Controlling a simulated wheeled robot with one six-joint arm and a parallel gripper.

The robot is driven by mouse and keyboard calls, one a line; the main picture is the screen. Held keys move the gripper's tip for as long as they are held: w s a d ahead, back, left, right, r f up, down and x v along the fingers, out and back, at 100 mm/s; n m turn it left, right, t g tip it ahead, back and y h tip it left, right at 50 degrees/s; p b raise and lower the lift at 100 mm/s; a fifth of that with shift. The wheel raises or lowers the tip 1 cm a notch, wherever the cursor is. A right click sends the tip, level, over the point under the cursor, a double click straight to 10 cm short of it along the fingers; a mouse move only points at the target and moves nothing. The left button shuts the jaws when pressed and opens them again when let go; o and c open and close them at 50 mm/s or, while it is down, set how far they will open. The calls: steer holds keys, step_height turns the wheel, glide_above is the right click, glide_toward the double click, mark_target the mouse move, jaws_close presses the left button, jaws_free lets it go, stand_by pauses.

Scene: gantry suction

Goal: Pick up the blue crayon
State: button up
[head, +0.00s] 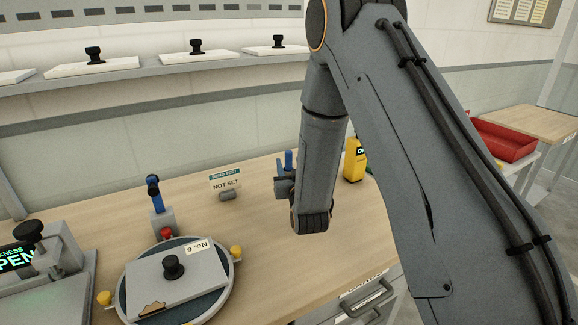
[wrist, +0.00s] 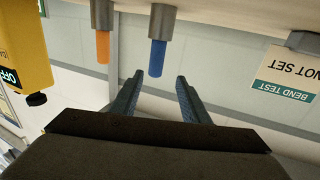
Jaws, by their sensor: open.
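In the wrist view, which is upside down, the blue crayon (wrist: 157,57) stands in a grey holder (wrist: 163,21). My gripper (wrist: 160,79) is open and empty, and the crayon's free end lies just beyond the gap between its two fingertips. My arm hides much of the gripper there.
An orange crayon (wrist: 102,46) stands in a similar holder beside the blue one. A yellow device (head: 354,160) is right of my forearm. A bend test sign (head: 225,181) stands to the left. A round fixture (head: 225,279) with a plate is in front.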

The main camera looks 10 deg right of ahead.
mark_target(289, 156)
steer(key=shift+w+d+p, duration=0.15)
steer(key=shift+w+p, duration=0.5)
steer(key=shift+w, duration=1.15)
steer(key=shift+w+d+p, duration=0.1)
steer(key=shift+w+p, duration=0.55)
steer(key=shift+w, duration=1.1)
jaws_close()
